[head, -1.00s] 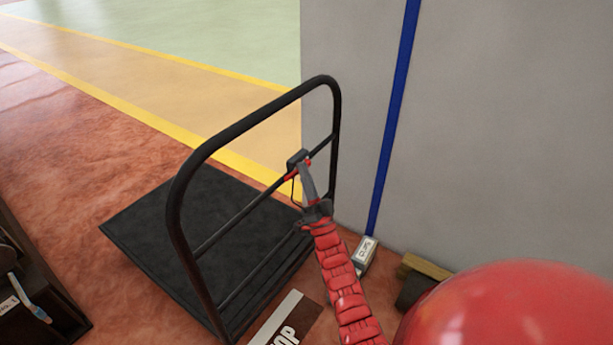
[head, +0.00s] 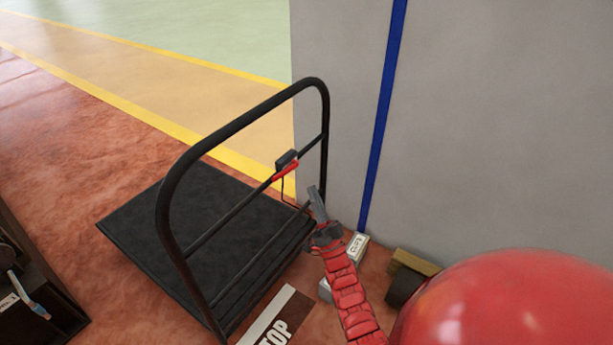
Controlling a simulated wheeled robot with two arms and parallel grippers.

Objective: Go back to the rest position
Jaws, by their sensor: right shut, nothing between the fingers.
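My right gripper (head: 318,206) is shut and empty, on the end of my red arm that comes up from the bottom. It is in front of the wall, just right of the cart's handle frame and apart from the small device on it. The black platform cart (head: 165,225) stands on the red floor. A small dark device (head: 286,159) with a red part (head: 286,171) sits on the handle's cross bar, with a thin cable hanging from it. My left gripper is not in view.
A grey wall (head: 480,120) with a blue stripe is close on the right. At its foot are a small labelled box (head: 357,245) and a wooden block (head: 416,262). A dark shelf unit (head: 40,300) stands at the lower left. A floor sign (head: 275,318) lies in front.

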